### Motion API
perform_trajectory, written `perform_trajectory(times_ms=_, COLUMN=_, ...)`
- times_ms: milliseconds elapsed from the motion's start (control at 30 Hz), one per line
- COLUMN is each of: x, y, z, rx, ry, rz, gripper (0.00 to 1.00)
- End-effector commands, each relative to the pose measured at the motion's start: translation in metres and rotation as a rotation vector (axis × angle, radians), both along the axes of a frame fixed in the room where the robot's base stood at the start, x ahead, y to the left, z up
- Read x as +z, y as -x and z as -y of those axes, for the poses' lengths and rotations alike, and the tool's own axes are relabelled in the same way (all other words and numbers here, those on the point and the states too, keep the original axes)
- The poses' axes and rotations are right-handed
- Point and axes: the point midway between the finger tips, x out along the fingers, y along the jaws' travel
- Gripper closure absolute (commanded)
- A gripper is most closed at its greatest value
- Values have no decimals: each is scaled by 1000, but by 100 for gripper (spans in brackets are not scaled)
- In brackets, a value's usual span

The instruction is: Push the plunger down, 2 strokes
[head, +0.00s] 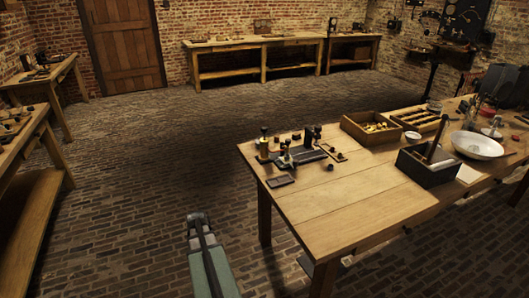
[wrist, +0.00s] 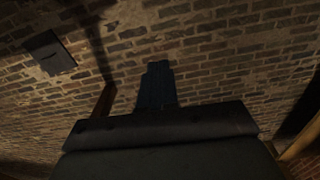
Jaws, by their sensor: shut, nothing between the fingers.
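A small group of apparatus stands at the left end of the near wooden table in the head view. It includes a dark flat base (head: 308,156), an upright post with a dark top (head: 309,136) and a brass-coloured jar with a black knob (head: 264,147). Which part is the plunger is too small to tell. My gripper shows in the wrist view as two dark fingers (wrist: 157,70) pressed together, with nothing between them. It is away from the apparatus, with brick surface beyond it. In the head view my arm is left of the table, over the brick floor.
The near table (head: 345,205) has a clear front part. An open wooden box (head: 371,139), a divided tray (head: 416,123), a dark box (head: 428,175) and a white bowl (head: 477,146) stand further right. Open brick floor (head: 150,190) lies left of the table.

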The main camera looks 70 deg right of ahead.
Motion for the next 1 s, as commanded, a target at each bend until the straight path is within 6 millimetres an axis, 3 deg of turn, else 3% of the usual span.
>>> perform_trajectory(times_ms=33, x=11, y=-2, z=21, rx=-22, ry=16, rz=16, gripper=100)
perform_trajectory(times_ms=100, x=25, y=-2, z=45, rx=-49, ry=35, rz=34, gripper=100)
perform_trajectory(times_ms=467, x=108, y=13, z=163, rx=-178, ry=133, rz=117, gripper=100)
perform_trajectory(times_ms=1000, x=264, y=69, z=321, rx=-325, ry=275, rz=212, gripper=100)
